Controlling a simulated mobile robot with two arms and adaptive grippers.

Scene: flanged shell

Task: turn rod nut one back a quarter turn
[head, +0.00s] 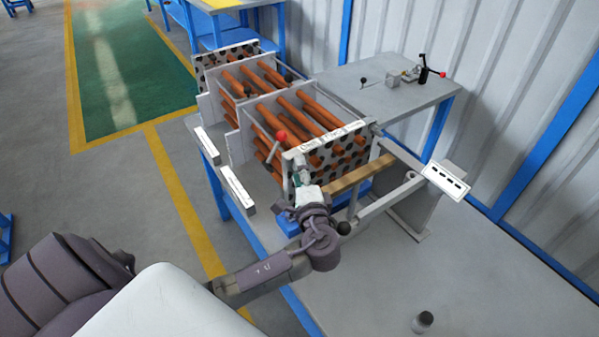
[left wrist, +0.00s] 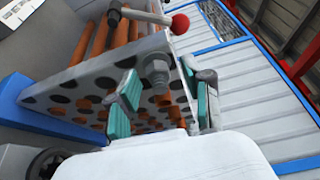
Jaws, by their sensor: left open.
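The rod nut (left wrist: 157,74) is a grey hex nut with a threaded stud end, on the corner of the perforated end plate (left wrist: 75,92) of the tube bundle. My left gripper (left wrist: 163,92) is open, its teal-padded fingers to either side of the nut in the left wrist view, with a gap to each side. I cannot tell how deep the nut sits between them. In the head view my left gripper (head: 302,186) is at the near left corner of the end plate (head: 335,147) and hides the nut. My right gripper is not in view.
A red-knobbed lever (head: 281,136) stands close above the gripper; its red knob also shows in the left wrist view (left wrist: 180,23). Copper tubes (head: 310,115) run back through white plates. A wooden bar (head: 358,176) lies beside the gripper. The front table (head: 450,265) is mostly clear, with a small dark-topped object (head: 422,321).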

